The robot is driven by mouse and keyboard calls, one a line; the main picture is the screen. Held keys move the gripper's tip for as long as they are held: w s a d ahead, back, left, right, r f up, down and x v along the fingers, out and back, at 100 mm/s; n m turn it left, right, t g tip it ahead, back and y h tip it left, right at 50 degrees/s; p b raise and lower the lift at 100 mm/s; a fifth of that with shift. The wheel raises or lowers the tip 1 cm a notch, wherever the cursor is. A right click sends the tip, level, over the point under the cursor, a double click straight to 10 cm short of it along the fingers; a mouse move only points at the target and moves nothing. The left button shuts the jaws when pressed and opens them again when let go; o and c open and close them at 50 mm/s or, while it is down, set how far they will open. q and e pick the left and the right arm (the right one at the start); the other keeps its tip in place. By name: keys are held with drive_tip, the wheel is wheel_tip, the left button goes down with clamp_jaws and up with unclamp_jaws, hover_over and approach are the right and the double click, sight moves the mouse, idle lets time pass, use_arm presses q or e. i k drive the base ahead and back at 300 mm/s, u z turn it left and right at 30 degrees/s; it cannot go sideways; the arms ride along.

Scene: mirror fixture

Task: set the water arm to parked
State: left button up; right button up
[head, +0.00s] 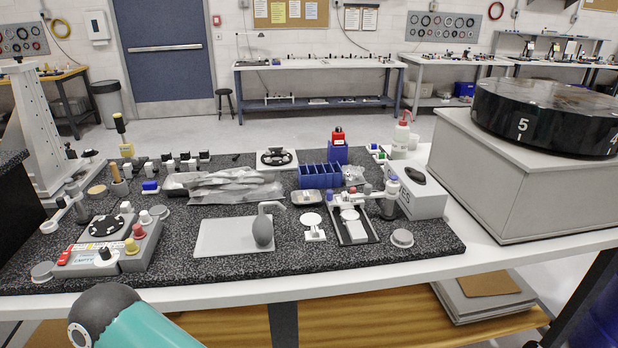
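No part is clearly marked as the water arm. A grey rounded piece with a curved neck (263,230) stands upright at the right of a flat light grey plate (222,238), its neck pointing right. A slim grey bar (62,211) slants near the left edge of the speckled black slab (190,275); I cannot tell whether it is the water arm. A grey control box (140,255) with red, yellow and white knobs sits at front left. Neither gripper is in view; only a teal and dark grey link of my arm shows at the bottom left.
A blue divided bin (320,175), clear plastic bags (225,185) and several small blocks crowd the slab's back. A white spray bottle (401,138) stands behind the grey-white box (420,190). A black turntable (550,115) on a grey cabinet (515,185) blocks the right. The slab's front strip is mostly clear.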

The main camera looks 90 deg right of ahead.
sight(368, 194)
drive_tip(key=z, duration=3.8)
drive_tip(key=k, duration=0.15)
drive_tip(key=u, duration=1.15)
drive_tip(key=i, duration=0.55)
drive_tip(key=u, duration=0.15)
drive_tip(key=k, duration=0.55)
drive_tip(key=z, duration=0.15)
